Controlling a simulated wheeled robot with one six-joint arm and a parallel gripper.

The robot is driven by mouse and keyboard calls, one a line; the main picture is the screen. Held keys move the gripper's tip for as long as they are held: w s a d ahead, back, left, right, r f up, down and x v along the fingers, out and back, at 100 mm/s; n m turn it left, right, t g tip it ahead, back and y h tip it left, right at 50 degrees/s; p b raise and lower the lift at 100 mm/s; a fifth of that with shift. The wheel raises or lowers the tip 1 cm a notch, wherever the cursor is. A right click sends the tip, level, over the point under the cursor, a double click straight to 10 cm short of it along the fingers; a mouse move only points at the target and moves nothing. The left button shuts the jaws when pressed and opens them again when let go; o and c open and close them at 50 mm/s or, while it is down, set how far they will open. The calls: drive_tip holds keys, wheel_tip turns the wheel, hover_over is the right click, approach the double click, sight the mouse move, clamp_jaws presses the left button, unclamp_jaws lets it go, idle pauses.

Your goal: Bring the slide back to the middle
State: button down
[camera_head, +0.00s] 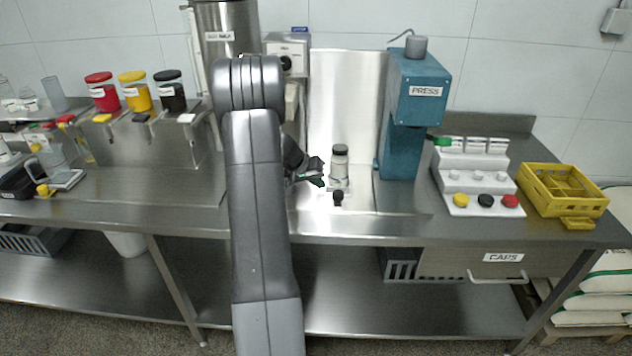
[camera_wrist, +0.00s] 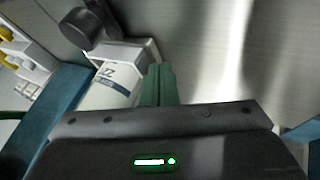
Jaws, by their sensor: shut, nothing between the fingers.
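The slide (camera_head: 341,187) is a small pale carriage on the steel worktop between the tank at left and the blue press. It carries an upright jar (camera_head: 340,166) with a black lid, and a black knob (camera_head: 338,198) sticks out at its front. In the wrist view the knob (camera_wrist: 86,30), a pale edge of the slide (camera_wrist: 138,49) and the labelled jar (camera_wrist: 105,88) show left of the fingers. My gripper (camera_head: 321,174) is shut and empty, close to the left of the jar. Its green fingers (camera_wrist: 158,84) show together. Whether they touch the slide I cannot tell.
The blue press (camera_head: 403,140) stands right of the slide. A white button panel (camera_head: 482,200) and a yellow crate (camera_head: 562,193) are farther right. Red, yellow and black jars (camera_head: 136,92) stand on a steel rack at left. The worktop in front of the knob is clear.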

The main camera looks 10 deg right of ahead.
drive_tip(key=shift+s+d+f+b, duration=0.15)
drive_tip(key=shift+d+b, duration=0.25)
drive_tip(key=shift+b, duration=0.4)
drive_tip(key=shift+s+d+b, duration=0.1)
drive_tip(key=shift+d+b, duration=0.4)
drive_tip(key=shift+d, duration=0.1)
drive_tip(key=shift+a, duration=0.1)
